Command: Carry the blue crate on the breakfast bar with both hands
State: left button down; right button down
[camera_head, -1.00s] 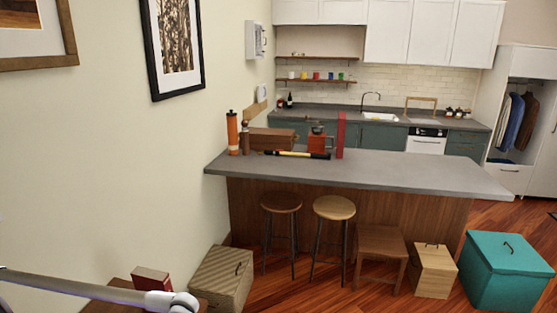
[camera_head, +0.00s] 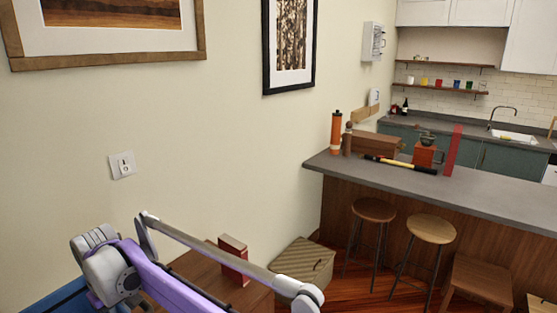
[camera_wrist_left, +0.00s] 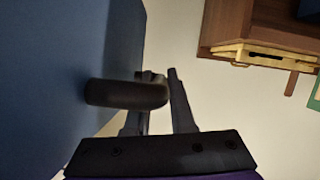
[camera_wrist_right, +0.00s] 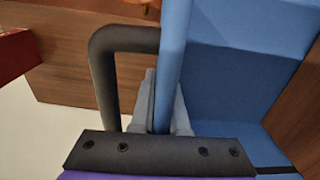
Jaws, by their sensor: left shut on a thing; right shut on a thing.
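The blue crate (camera_head: 62,302) shows only as a piece at the lower left of the head view. In the left wrist view, its blue side (camera_wrist_left: 50,70) fills the left, with a dark handle (camera_wrist_left: 125,93). My left gripper (camera_wrist_left: 158,100) is shut at this handle. In the right wrist view, my right gripper (camera_wrist_right: 161,105) is shut on the crate's wall (camera_wrist_right: 172,50), beside another dark handle (camera_wrist_right: 103,65). The crate's inside (camera_wrist_right: 235,80) shows no contents in the visible part. The breakfast bar (camera_head: 480,192) stands at the right of the head view, away from the crate.
The bar holds an orange bottle (camera_head: 336,133), a wooden box (camera_head: 375,144), a hammer (camera_head: 400,164) and a red grinder (camera_head: 425,155). Stools (camera_head: 432,229) stand before it. A wooden cabinet (camera_head: 195,264) with a red box (camera_head: 233,260) and a woven box (camera_head: 303,262) are along the wall.

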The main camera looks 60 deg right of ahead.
aim_at(405, 176)
jog(key=k+z, duration=0.25)
jog(key=z, duration=2.85)
jog(key=i+j, duration=0.3)
jog(key=i, duration=0.2)
jog(key=i+j, duration=0.25)
jog(key=i, duration=0.2)
jog(key=i+j, duration=0.3)
jog(key=i, duration=0.2)
